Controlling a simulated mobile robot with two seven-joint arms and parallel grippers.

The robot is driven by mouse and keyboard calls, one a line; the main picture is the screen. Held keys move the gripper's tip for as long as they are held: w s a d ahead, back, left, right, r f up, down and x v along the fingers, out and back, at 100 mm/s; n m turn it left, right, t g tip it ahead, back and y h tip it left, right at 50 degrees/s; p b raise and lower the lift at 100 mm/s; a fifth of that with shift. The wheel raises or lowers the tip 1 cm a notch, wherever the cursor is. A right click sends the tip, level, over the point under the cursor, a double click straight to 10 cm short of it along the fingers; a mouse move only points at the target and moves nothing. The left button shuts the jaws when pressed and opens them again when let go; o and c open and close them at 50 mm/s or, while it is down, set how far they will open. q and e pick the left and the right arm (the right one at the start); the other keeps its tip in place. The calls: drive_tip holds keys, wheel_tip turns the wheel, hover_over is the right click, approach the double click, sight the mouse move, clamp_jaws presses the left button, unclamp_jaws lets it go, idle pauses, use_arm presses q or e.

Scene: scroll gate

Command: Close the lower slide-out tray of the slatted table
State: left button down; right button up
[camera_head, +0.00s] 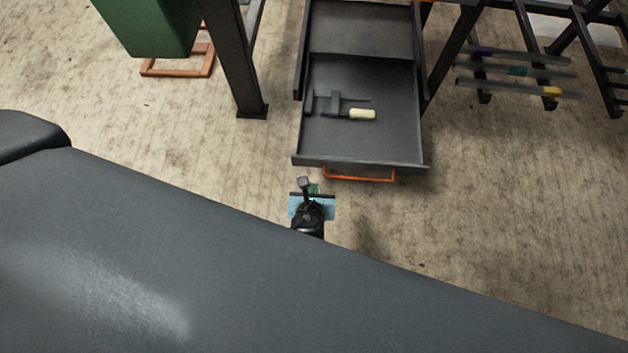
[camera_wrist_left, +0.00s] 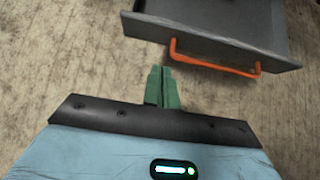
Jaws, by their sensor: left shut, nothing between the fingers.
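The lower slide-out tray (camera_head: 388,140) is a dark grey drawer pulled out from under the table, seen at the upper middle of the head view. A tool (camera_head: 335,105) with a pale yellow handle lies in it. An orange handle (camera_head: 360,177) runs along its front; it also shows in the left wrist view (camera_wrist_left: 215,66). My left gripper (camera_head: 310,188) is just short of the tray front, near the handle's left end, apart from it. Its green fingers are shut and empty in the left wrist view (camera_wrist_left: 161,87). My right gripper is not in view.
A dark table leg (camera_head: 235,60) stands left of the tray. A green bin (camera_head: 150,25) with an orange base frame is at the upper left. A rack with bars (camera_head: 515,70) stands at the right. The floor (camera_head: 480,200) before the tray is clear.

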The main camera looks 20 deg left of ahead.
sight(317, 161)
use_arm(q)
drive_tip(key=shift+w+a+f+b, duration=0.35)
drive_tip(key=shift+w+f+b, duration=0.35)
drive_tip(key=shift+w, duration=0.7)
drive_tip(key=shift+w+a+f+b, duration=0.4)
drive_tip(key=shift+w+f+b, duration=0.35)
drive_tip(key=shift+w, duration=0.7)
drive_tip(key=shift+w+a+f+b, duration=0.35)
drive_tip(key=shift+w+f+b, duration=0.35)
drive_tip(key=shift+w, duration=0.7)
